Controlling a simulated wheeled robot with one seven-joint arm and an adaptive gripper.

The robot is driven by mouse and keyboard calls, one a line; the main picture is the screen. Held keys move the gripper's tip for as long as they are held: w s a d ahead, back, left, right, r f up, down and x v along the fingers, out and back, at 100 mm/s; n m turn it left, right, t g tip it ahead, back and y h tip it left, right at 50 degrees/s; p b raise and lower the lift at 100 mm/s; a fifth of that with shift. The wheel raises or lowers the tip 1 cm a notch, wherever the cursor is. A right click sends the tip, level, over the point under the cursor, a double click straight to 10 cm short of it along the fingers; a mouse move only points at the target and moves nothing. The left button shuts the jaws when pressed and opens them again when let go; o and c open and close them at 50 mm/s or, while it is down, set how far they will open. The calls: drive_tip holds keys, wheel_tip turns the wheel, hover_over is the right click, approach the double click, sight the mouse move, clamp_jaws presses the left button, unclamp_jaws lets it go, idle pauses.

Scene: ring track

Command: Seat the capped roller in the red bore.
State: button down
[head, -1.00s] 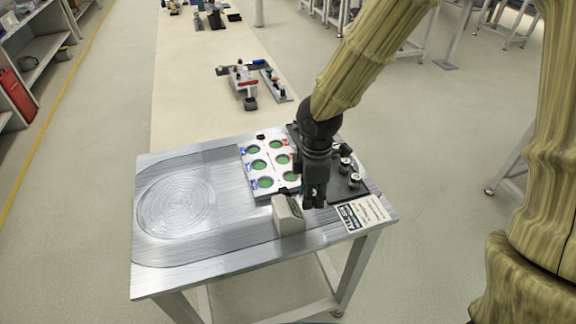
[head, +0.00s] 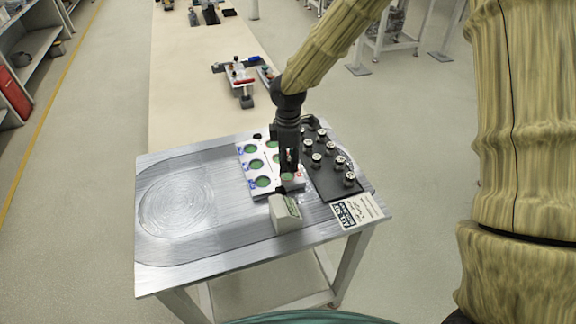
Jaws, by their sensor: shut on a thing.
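The white bore block (head: 257,172) stands on the metal table, with green-floored bores in two columns. Blue marks run along its left side and red marks along its right. My gripper (head: 289,167) points down over the right, red-marked column, close above or at its front bore (head: 288,177). It is shut on a capped roller, which is mostly hidden between the fingers. I cannot tell whether the roller touches the bore. The gripper and wrist also hide part of the right column. Several other capped rollers (head: 349,179) stand on the black tray (head: 327,181) to the right.
A grey wedge-shaped block (head: 284,214) stands just in front of the bore block. A printed sign (head: 356,211) lies at the table's right front. The oval track (head: 178,207) on the left is clear. A long beige bench (head: 200,90) with tools extends behind.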

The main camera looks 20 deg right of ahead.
drive_tip(key=shift+w+f+p, duration=0.15)
drive_tip(key=shift+f+p, duration=0.4)
drive_tip(key=shift+f, duration=1.2)
drive_tip(key=shift+f, duration=0.15)
drive_tip(key=c, duration=1.1)
unclamp_jaws()
wheel_tip(320, 180, up, 12)
drive_tip(key=shift+r+b, duration=0.15)
drive_tip(key=shift+b, duration=0.8)
